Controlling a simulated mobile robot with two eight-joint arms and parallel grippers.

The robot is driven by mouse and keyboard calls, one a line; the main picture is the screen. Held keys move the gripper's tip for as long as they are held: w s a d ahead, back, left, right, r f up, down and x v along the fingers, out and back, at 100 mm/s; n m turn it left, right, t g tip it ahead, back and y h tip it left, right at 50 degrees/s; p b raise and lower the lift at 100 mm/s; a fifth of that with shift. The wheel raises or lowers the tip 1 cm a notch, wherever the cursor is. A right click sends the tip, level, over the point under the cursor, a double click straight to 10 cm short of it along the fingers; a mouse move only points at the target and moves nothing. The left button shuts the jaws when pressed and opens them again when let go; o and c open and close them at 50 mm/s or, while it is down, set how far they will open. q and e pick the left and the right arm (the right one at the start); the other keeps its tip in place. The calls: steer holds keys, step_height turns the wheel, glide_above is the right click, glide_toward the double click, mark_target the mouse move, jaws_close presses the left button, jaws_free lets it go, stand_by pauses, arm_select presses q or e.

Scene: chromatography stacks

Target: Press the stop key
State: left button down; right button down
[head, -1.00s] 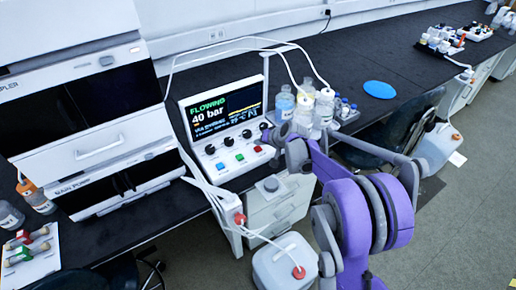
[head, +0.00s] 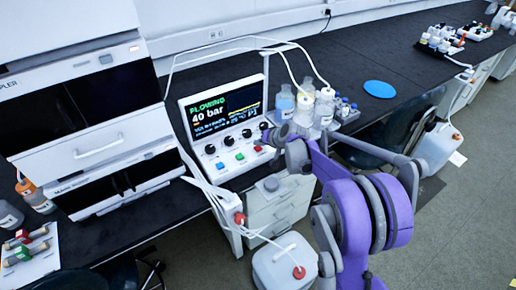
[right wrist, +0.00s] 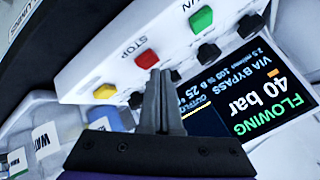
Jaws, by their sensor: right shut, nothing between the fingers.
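The right wrist view shows the red key (right wrist: 147,59) next to the word STOP. My right gripper (head: 268,138) is at the panel's right edge, beside that key. In the right wrist view its fingers (right wrist: 158,75) are shut with nothing between them. Their tips are close to the red key; I cannot tell whether they touch it. The panel's screen (head: 224,109) reads FLOWING and 40 bar. My left gripper is not in view.
A green key (head: 220,166), a blue key (head: 239,157) and several black knobs share the panel. Bottles (head: 304,108) stand just behind my right gripper, with tubes above. White instruments (head: 92,150) stand at left.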

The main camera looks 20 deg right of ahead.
mark_target(259, 150)
steer(key=shift+f+b, duration=0.35)
steer(key=shift+f, duration=0.3)
stand_by(0.7)
steer(key=shift+r, duration=0.1)
steer(key=shift+r+p, duration=0.6)
steer(key=shift+r, duration=0.2)
steer(key=shift+r+p, duration=1.65)
steer(key=shift+r, duration=0.95)
